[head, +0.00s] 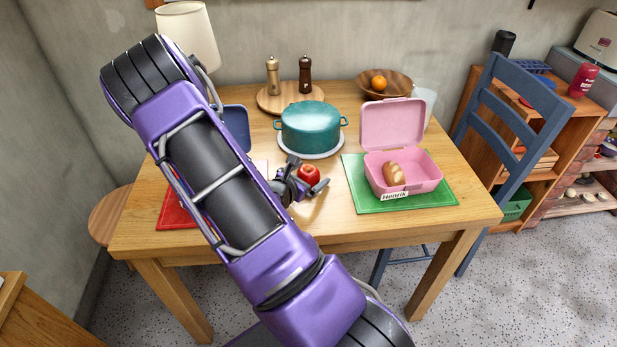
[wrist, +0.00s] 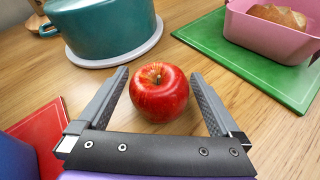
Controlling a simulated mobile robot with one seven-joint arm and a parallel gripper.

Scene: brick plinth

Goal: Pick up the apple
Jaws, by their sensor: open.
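The red apple (wrist: 159,92) stands upright on the wooden table, stem up. In the head view the apple (head: 308,175) shows just past my gripper, in front of the teal pot. My gripper (wrist: 162,85) is open, with one finger on each side of the apple. Gaps show between the apple and both fingers, so it is not held. In the head view my gripper (head: 306,186) is low over the table, partly hidden by my arm.
A teal pot (head: 310,127) stands behind the apple. A pink lunchbox (head: 418,177) with a bread roll (head: 393,174) sits on a green mat (head: 435,201) to the right. A red mat (head: 172,208) lies left. Bare wood shows around the apple.

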